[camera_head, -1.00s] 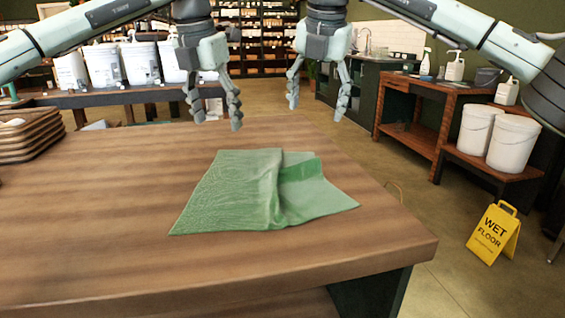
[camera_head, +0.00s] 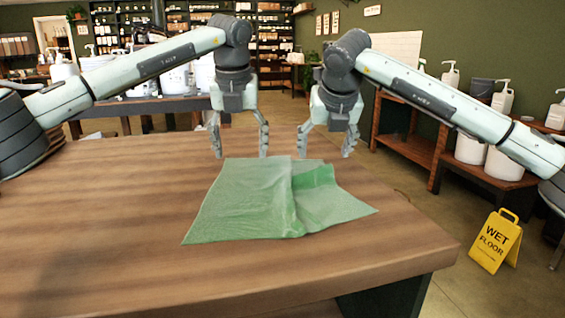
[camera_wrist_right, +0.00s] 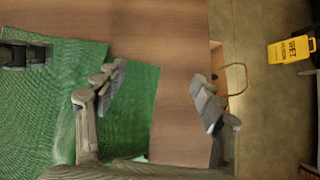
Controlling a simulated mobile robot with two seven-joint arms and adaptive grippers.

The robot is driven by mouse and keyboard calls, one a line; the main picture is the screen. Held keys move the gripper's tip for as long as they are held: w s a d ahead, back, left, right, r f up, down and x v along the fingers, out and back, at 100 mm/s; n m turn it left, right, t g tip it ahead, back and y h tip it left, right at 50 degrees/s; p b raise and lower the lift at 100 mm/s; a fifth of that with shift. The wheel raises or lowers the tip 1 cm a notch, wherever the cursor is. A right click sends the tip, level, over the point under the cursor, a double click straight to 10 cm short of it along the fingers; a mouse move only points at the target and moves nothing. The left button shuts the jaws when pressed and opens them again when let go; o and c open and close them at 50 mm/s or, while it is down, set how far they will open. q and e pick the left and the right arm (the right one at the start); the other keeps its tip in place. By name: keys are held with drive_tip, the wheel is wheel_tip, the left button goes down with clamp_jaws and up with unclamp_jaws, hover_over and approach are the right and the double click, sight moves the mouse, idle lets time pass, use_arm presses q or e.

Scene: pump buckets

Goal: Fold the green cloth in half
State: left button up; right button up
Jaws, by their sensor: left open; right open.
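The green cloth (camera_head: 240,205) lies on the wooden table (camera_head: 120,215), with a raised ridge of folds running down its middle-right part. It also shows in the right wrist view (camera_wrist_right: 130,115), filling the left side. My left gripper (camera_head: 240,155) is open and empty, just beyond the cloth's far edge. My right gripper (camera_head: 326,155) is open and empty near the cloth's far right corner. In the right wrist view, one finger of my right gripper (camera_wrist_right: 160,110) is over the cloth and the other is over bare wood near the table edge.
A yellow wet floor sign (camera_head: 495,240) stands on the floor to the right. White pump buckets (camera_head: 200,78) stand on a bench behind. A wooden shelf unit (camera_head: 410,150) is at the right. The table is clear left of the cloth.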

use_arm(q)
drive_tip(key=shift+f+b, duration=0.5)
drive_tip(key=shift+f, duration=0.35)
use_arm(e)
drive_tip(key=shift+f, duration=0.85)
use_arm(q)
drive_tip(key=shift+r, duration=0.15)
use_arm(e)
drive_tip(key=shift+r, duration=0.15)
use_arm(q)
drive_tip(key=shift+f, duration=0.2)
